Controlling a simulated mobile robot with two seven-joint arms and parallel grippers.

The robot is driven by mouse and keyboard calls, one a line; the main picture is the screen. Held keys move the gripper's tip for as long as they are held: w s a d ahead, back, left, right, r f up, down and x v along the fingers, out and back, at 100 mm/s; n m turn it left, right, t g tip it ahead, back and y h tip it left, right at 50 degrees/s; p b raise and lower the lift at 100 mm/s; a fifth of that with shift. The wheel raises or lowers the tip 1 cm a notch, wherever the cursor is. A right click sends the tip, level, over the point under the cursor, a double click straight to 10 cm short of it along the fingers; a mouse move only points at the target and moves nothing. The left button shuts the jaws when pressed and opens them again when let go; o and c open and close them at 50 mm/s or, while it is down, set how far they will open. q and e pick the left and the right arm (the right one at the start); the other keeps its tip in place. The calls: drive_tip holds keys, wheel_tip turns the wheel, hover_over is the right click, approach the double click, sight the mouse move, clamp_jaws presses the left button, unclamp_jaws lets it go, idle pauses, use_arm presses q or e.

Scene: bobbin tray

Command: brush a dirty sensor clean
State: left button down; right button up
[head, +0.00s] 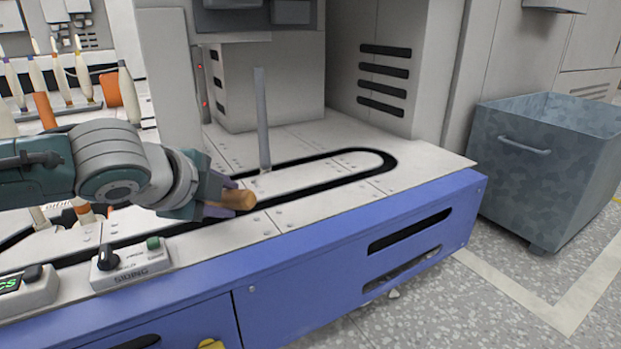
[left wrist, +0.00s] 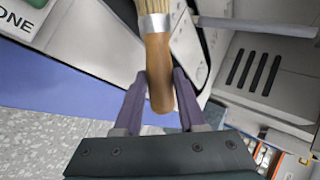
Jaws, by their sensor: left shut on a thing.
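My left gripper (head: 218,200) is shut on the wooden handle of a brush (head: 240,200), above the front of the white machine bed. In the left wrist view, the brush handle (left wrist: 158,65) lies between the two purple fingers of the gripper (left wrist: 160,95). Its metal ferrule and pale bristles point away from the gripper and run out of the top of the picture. In the head view the gripper hides the bristles. I cannot make out a dirty sensor for certain. My right gripper is not in view.
A thin grey post (head: 263,120) stands on the bed behind the gripper, inside a dark looped track (head: 385,158). A control box (head: 130,264) marked "SIDING" sits at the front edge. Bobbins (head: 60,70) stand at back left. A grey bin (head: 540,165) stands on the floor at right.

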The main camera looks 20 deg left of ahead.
use_arm(q)
drive_tip(key=shift+w+d+r, duration=0.2)
drive_tip(key=shift+w+d, duration=0.25)
drive_tip(key=shift+w, duration=0.15)
drive_tip(key=shift+w+d, duration=0.2)
drive_tip(key=shift+w, duration=0.1)
drive_tip(key=shift+s+a+f+p, duration=0.1)
drive_tip(key=shift+s+a+p, duration=0.25)
drive_tip(key=shift+s, duration=0.05)
drive_tip(key=shift+s+a+f, duration=0.25)
drive_tip(key=shift+s+a, duration=0.1)
drive_tip(key=shift+s, duration=0.15)
drive_tip(key=shift+w+d, duration=0.35)
drive_tip(key=shift+w, duration=0.05)
drive_tip(key=shift+w+d+r, duration=0.2)
drive_tip(key=shift+w+d, duration=0.15)
drive_tip(key=shift+w, duration=0.2)
